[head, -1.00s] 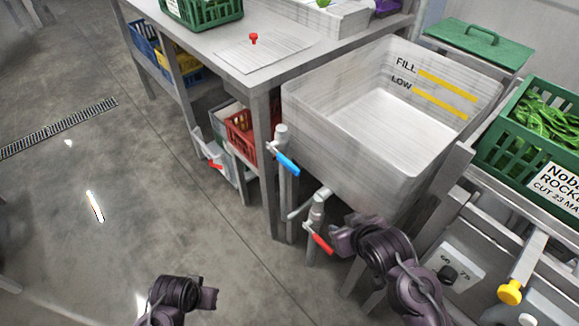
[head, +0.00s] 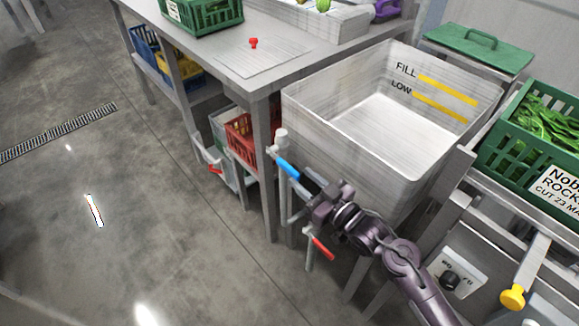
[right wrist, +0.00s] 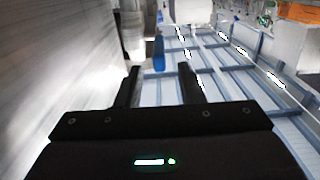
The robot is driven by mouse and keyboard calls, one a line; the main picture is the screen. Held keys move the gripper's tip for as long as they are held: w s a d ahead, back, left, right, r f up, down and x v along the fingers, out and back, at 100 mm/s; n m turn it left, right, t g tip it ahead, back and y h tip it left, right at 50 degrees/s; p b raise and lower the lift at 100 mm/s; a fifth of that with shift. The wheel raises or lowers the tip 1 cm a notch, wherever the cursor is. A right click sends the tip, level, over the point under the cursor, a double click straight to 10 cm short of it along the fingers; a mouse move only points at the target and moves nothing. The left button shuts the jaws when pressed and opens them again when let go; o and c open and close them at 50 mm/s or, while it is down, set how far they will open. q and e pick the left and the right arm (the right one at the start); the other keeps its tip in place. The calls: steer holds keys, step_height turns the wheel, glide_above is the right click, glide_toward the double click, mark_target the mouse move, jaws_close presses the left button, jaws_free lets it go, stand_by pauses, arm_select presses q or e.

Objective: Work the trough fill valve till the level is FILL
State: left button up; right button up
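The white trough (head: 350,140) has yellow lines marked FILL and LOW on its inner back wall; I cannot make out a water surface in it. A valve with a blue lever (head: 288,167) sits on the pipe at the trough's front left corner. A red lever (head: 323,247) is on a lower pipe. My right gripper (head: 307,185) is just to the lower right of the blue lever. In the right wrist view the gripper (right wrist: 160,76) is open, with the blue lever (right wrist: 159,50) ahead between its fingers, apparently untouched. My left gripper is out of view.
A steel table (head: 215,55) stands left of the trough, with a red crate (head: 240,135) below. A green crate of leaves (head: 545,130) and a yellow knob (head: 512,297) are at the right. The floor at left is clear.

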mark_target(277, 157)
steer(key=x, duration=0.6)
jaws_close()
